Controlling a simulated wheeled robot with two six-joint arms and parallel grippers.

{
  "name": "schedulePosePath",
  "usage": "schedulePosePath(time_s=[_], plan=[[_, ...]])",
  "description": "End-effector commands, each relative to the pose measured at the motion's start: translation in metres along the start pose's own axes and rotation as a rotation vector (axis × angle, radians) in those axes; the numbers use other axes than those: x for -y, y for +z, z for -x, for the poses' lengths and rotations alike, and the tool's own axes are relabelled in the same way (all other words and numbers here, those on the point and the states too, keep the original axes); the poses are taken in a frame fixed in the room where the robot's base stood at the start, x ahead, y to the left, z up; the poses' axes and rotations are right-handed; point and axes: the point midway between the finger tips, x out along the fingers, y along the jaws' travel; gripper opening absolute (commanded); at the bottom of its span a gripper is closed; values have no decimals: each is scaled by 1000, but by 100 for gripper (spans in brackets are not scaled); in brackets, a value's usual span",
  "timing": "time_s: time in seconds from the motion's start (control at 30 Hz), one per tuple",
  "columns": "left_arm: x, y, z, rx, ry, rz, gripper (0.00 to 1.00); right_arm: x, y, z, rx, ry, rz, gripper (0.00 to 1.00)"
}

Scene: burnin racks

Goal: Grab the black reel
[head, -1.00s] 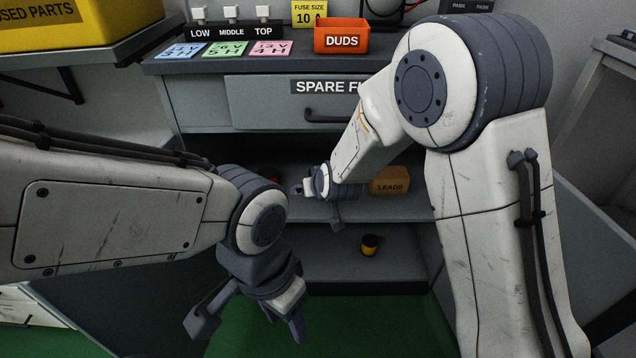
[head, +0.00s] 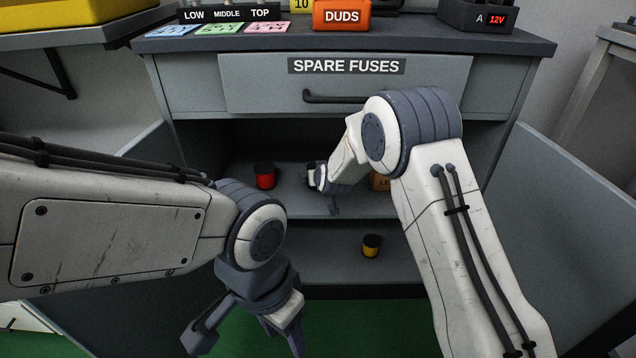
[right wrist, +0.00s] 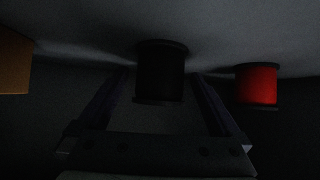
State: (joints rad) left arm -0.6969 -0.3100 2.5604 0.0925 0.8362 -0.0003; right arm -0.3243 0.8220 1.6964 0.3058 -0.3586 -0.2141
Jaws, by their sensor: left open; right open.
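In the right wrist view the black reel (right wrist: 160,72) shows dark and dim between the fingers of my right gripper (right wrist: 158,84). The gripper is open, with one finger on each side of the reel and a gap visible on each side. In the head view I cannot make out the black reel; my right arm and wrist (head: 340,172) reach into the cabinet's upper shelf and cover that spot. My left gripper (head: 248,338) hangs open and empty in front of the cabinet at the lower left.
A red reel (head: 265,177) stands left of my right wrist on the upper shelf (head: 290,205); it shows in the right wrist view (right wrist: 256,84). The LEADS box (head: 380,182) is partly hidden behind my arm. A yellow reel (head: 371,246) stands on the lower shelf. A drawer (head: 440,80) overhangs.

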Motion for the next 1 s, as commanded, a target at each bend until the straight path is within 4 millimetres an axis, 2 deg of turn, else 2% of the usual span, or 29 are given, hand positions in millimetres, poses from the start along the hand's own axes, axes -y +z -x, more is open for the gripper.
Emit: schedulePosePath(time_s=[0.1,0.33,0.37,0.4,0.47,0.6,1.0], plan=[[0,0,-6,0,0,0,50,0,0,-10,-1,0,1,100],[0,0,-4,-1,0,0,50,0,-1,-10,0,0,1,100],[0,0,-4,-1,0,0,50,0,-1,-10,0,0,1,92],[0,0,-4,-1,0,0,50,0,-1,-10,0,0,1,77],[0,0,-4,-1,0,0,50,0,-1,-10,0,0,1,54],[0,0,-4,-1,0,0,50,0,-1,-10,0,-1,1,1],[0,0,2,0,0,0,50,0,-10,-5,-4,0,0,0]])
